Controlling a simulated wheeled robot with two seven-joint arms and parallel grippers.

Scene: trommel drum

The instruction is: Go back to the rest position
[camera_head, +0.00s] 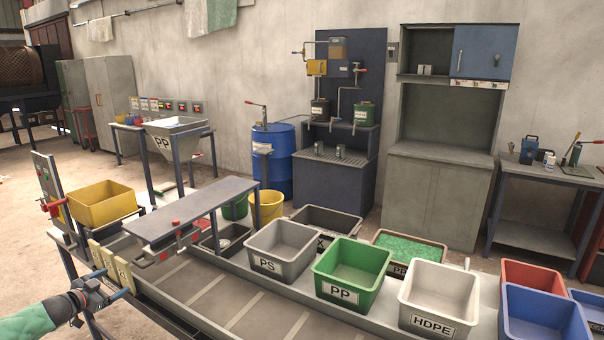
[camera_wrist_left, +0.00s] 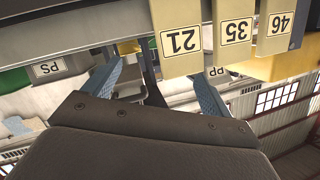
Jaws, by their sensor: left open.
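My left gripper (camera_head: 109,285) is at the lower left of the head view, in front of the near side of the sorting line. Its two blue fingers are spread; they also show in the left wrist view (camera_wrist_left: 155,85), with no object held between them. Yellow plates (camera_head: 109,263) hang close by on the line's edge. A dark bar shows behind the finger gap; I cannot tell whether anything touches. My right gripper is out of view.
A yellow bin (camera_head: 103,207) and a grey shelf (camera_head: 190,209) stand just beyond the gripper. The belt (camera_head: 222,300) runs to the right, with grey PS (camera_head: 270,266), green PP (camera_head: 340,289) and white HDPE (camera_head: 432,322) bins behind it. Open floor (camera_head: 22,215) lies left.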

